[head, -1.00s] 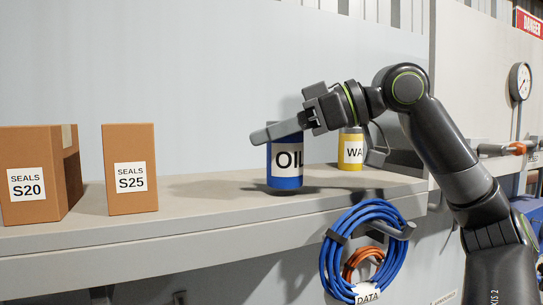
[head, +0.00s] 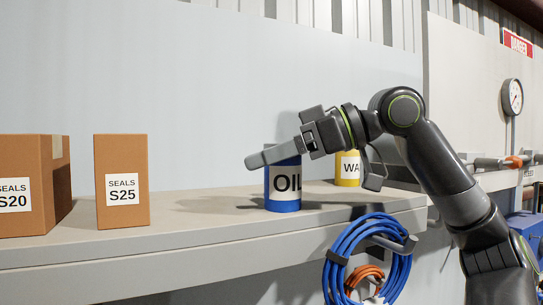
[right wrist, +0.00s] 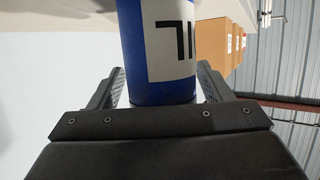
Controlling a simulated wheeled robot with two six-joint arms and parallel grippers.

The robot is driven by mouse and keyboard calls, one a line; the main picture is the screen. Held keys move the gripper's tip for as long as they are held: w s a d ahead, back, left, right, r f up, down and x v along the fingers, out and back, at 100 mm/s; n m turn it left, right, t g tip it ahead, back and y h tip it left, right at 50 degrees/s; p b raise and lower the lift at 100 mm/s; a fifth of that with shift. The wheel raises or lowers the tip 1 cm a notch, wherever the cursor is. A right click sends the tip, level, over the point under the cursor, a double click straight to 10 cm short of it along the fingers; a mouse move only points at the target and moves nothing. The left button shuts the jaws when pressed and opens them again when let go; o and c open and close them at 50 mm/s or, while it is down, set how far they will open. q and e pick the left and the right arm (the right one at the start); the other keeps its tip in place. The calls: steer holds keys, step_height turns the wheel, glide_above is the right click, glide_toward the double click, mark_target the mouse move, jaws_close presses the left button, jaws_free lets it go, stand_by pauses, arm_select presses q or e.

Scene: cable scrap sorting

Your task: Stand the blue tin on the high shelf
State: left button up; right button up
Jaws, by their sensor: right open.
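The blue tin (head: 283,188), with a white OIL label, stands upright on the grey shelf (head: 213,216), near its right part. My right gripper (head: 268,156) is at the top of the tin. One finger crosses in front of the tin's upper part; the other is hidden in the head view. In the right wrist view the tin (right wrist: 158,80) appears upside down between the two spread fingers of the gripper (right wrist: 160,92). The gripper is open around the tin, and the tin's far end lies outside that view. My left gripper is out of view.
A yellow tin (head: 347,169) stands behind my right wrist. Two brown boxes, S20 (head: 60,190) and S25 (head: 122,180), stand at the left. Blue cable (head: 350,250) hangs on a hook below the shelf. The shelf between S25 and the blue tin is clear.

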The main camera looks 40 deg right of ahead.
steer(key=shift+r, duration=0.2)
steer(key=shift+s+d, duration=0.2)
steer(key=shift+s, duration=0.15)
steer(key=b+v, duration=0.2)
steer(key=v, duration=0.9)
steer(key=shift+s+b, duration=0.15)
steer(key=shift+b, duration=0.15)
